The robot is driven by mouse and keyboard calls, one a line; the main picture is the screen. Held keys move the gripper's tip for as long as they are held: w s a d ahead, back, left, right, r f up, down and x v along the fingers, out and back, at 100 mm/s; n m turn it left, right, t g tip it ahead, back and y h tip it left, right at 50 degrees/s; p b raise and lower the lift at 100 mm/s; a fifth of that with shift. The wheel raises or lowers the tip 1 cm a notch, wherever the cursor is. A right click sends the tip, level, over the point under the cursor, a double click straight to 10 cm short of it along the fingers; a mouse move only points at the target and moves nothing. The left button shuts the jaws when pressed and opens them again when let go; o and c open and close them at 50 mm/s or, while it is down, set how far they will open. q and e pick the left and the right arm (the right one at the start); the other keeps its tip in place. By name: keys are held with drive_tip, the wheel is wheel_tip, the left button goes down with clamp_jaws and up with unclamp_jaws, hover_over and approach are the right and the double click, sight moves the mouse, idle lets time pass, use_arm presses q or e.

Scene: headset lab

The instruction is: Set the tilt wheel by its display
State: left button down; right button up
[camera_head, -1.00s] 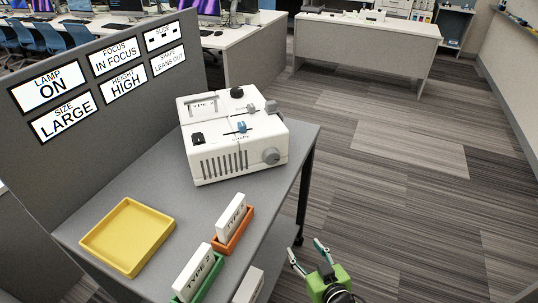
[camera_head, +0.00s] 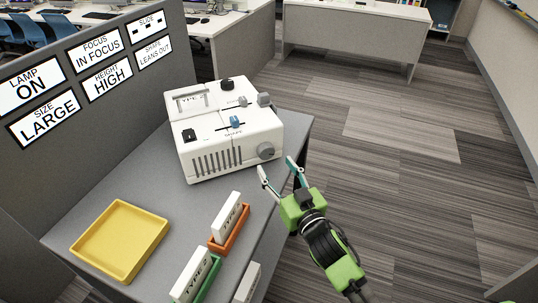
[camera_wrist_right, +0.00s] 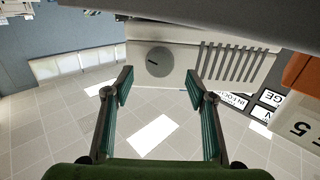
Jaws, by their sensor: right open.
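A white projector-like machine (camera_head: 228,130) stands on the grey table. A round grey wheel (camera_head: 265,150) is on its front face at the right; it also shows in the right wrist view (camera_wrist_right: 159,62) with a dark mark. I cannot read a label naming it the tilt wheel. On the panel, one display (camera_head: 154,50) reads SHAPE LEANS OUT and another (camera_head: 107,83) reads HEIGHT HIGH. My right gripper (camera_head: 276,168) is open and empty, just in front of the wheel, which shows between and beyond its fingers in the wrist view. My left gripper is out of view.
Other displays read LAMP ON, IN FOCUS and LARGE. The machine's top carries a blue slider (camera_head: 236,121) and other knobs. A yellow tray (camera_head: 120,242), an orange holder (camera_head: 230,242) and a green holder (camera_head: 205,284) with white blocks sit in front. Floor at right is clear.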

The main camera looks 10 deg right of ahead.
sight(268, 155)
drive_tip(key=x, duration=0.5)
drive_tip(key=shift+w, duration=0.35)
drive_tip(key=c, duration=1.1)
